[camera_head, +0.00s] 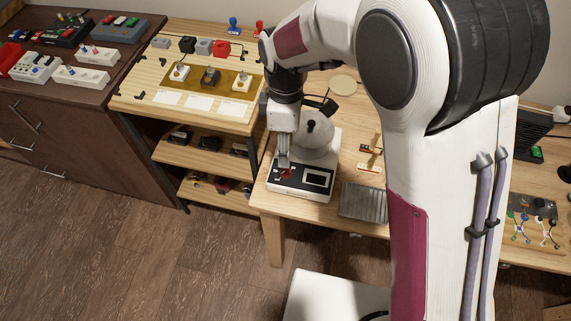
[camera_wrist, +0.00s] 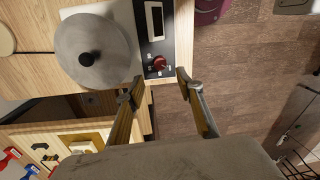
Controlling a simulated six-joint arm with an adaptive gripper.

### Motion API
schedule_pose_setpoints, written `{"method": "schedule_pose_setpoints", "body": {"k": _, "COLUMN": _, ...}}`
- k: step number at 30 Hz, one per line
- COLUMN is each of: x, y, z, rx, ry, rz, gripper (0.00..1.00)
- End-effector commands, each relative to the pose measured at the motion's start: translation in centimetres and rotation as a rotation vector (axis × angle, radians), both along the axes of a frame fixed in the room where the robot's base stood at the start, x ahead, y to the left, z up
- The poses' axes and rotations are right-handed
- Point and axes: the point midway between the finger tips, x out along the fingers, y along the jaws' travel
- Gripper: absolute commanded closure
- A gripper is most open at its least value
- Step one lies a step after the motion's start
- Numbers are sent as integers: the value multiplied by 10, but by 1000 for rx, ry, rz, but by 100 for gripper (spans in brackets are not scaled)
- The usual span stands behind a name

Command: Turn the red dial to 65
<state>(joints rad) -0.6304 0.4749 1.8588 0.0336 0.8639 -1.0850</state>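The red dial (camera_wrist: 159,63) is a small round knob on the black front panel (camera_wrist: 157,38) of a white device. In the head view the dial (camera_head: 286,174) is partly hidden by my gripper. My gripper (camera_head: 283,161) points down over the panel, close to the dial. In the wrist view my gripper (camera_wrist: 157,86) is open, its two fingers well apart and nothing held. The dial shows just beyond the gap between the fingertips; I see no contact. The dial's scale marks are too small to read.
A grey dome with a black knob (camera_wrist: 88,58) sits on the device right behind the panel. A ridged metal block (camera_head: 363,202) lies to the right on the table. A wooden shelf unit (camera_head: 205,160) stands to the left.

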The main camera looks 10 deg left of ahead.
Motion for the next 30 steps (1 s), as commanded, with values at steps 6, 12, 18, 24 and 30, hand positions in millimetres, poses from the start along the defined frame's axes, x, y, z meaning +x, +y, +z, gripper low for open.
{"method": "schedule_pose_setpoints", "body": {"k": 6, "x": 0, "y": 0, "z": 0, "rx": 4, "ry": 1, "rz": 73, "gripper": 63}}
{"method": "schedule_pose_setpoints", "body": {"k": 12, "x": 0, "y": 0, "z": 0, "rx": 5, "ry": 1, "rz": 76, "gripper": 63}}
{"method": "schedule_pose_setpoints", "body": {"k": 18, "x": -1, "y": 0, "z": -1, "rx": 5, "ry": 1, "rz": 75, "gripper": 63}}
{"method": "schedule_pose_setpoints", "body": {"k": 24, "x": -1, "y": -1, "z": -10, "rx": 4, "ry": 2, "rz": 75, "gripper": 63}}
{"method": "schedule_pose_setpoints", "body": {"k": 30, "x": -3, "y": -1, "z": -30, "rx": 3, "ry": 3, "rz": 75, "gripper": 63}}
